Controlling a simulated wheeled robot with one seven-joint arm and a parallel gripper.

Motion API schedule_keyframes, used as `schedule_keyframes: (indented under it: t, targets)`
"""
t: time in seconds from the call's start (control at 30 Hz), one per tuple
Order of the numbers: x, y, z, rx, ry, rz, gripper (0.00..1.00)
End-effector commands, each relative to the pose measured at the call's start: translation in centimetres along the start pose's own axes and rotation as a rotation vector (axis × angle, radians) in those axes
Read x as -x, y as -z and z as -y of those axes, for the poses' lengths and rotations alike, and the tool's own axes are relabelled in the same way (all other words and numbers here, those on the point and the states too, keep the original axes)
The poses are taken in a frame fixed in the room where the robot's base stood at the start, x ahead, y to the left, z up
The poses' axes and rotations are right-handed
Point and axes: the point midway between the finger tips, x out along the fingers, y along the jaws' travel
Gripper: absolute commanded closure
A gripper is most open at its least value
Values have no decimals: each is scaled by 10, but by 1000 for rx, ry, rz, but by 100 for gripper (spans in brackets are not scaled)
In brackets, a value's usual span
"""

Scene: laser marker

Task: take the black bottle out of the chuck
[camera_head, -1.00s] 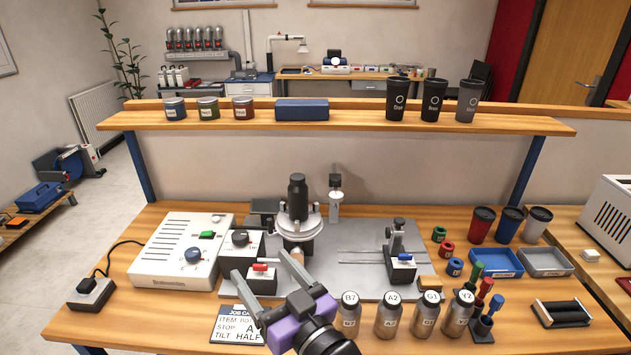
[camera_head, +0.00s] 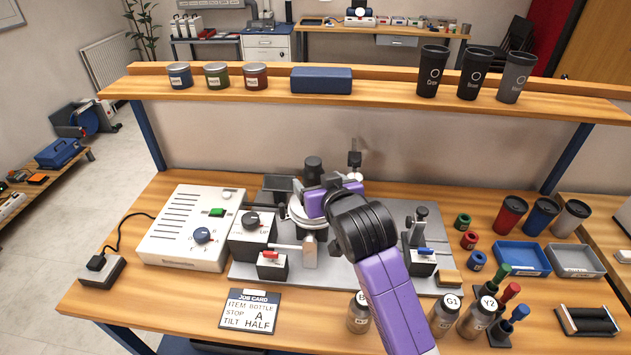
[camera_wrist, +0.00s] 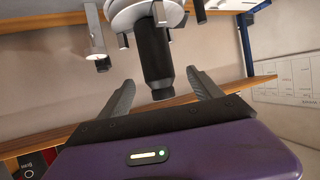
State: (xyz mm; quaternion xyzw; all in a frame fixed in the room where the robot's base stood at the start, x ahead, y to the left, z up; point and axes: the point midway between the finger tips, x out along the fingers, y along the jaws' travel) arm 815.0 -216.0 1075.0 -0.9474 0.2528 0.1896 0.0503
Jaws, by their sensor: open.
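The black bottle (camera_head: 313,167) stands in the chuck (camera_head: 296,212), a pale round disc on the fixture. In the head view my gripper (camera_head: 318,184) is in front of the bottle and hides most of its body. The wrist view shows the bottle (camera_wrist: 154,58) hanging from the pale chuck (camera_wrist: 124,12) in an upside-down picture. My gripper's fingers (camera_wrist: 160,80) are spread, one on each side of the bottle's neck end, with gaps visible on both sides. They do not appear to touch it.
Around the chuck are a knob box (camera_head: 251,228), a red-lever block (camera_head: 271,262) and a stop with a blue lever (camera_head: 421,255). Several grey bottles (camera_head: 443,318) stand at the front, partly behind my arm. A job card (camera_head: 249,310) lies front left. The shelf (camera_head: 390,92) runs above.

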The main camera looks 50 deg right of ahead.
Motion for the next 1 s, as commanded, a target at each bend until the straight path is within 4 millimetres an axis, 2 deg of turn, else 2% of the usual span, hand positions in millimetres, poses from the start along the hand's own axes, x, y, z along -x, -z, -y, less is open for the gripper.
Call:
schedule_keyframes:
  t: [0.4,0.73,0.77,1.0]
  targets:
    - [-49,-1,-4,2,-1,0,26]
    - [-56,-2,-4,0,1,-2,26]
    - [-56,-2,-4,0,1,-2,30]
    - [-56,-2,-4,0,1,-2,77]
